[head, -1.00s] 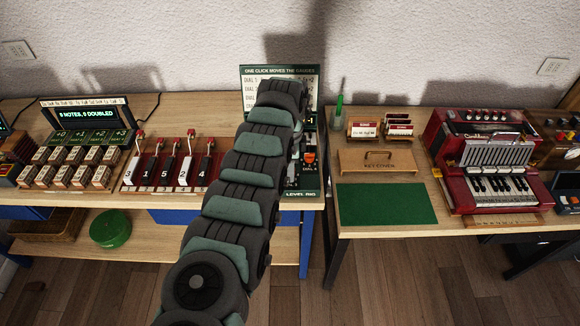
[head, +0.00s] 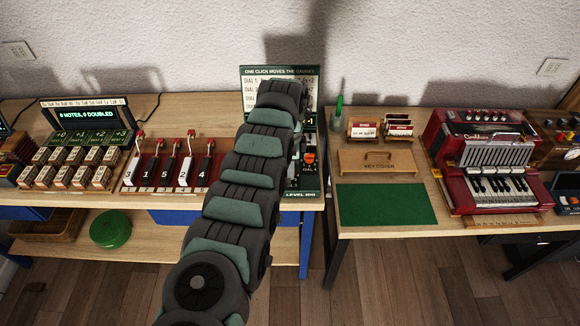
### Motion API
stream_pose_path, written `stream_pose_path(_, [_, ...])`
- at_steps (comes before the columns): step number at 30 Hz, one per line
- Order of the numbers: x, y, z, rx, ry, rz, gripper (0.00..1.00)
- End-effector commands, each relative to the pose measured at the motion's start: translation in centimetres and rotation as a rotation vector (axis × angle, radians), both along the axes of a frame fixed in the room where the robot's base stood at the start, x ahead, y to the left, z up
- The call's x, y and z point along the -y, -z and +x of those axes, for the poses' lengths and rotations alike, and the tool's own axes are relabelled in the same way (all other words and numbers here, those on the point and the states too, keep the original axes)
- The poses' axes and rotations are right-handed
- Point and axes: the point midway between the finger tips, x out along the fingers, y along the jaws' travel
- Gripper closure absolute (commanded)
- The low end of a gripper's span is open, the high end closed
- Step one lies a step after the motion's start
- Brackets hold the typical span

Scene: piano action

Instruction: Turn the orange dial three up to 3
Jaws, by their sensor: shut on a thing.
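The dial panel (head: 311,182) stands upright on the left bench, with a heading that reads "ONE CLICK MOVES THE GAUGES". My arm lies across it and hides most of its dials and gauges. One orange dial (head: 309,157) shows at the panel's right edge, above a small label that seems to read "DIAL 4". Orange dial three cannot be made out and is likely behind my arm. My arm reaches up from below and bends down close in front of the panel. My gripper's fingertips are hidden behind my own arm, so their hold on any dial does not show.
Left of my arm are a red rack of numbered levers (head: 172,172) and a keyed box with a lit display (head: 85,115). On the right bench are a green mat (head: 387,204), a wooden key cover (head: 376,162), card holders (head: 397,128) and a red accordion (head: 485,170).

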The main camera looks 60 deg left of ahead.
Motion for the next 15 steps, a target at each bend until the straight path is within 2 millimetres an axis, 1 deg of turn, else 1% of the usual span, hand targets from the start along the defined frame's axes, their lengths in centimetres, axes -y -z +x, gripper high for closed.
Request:
stream_pose_path(8, [0.06,-0.24,0.14,0.0,-0.128,0.001,1.0])
stream_pose_path(15, [0.09,-0.09,0.1,0.0,-0.337,0.0,1.0])
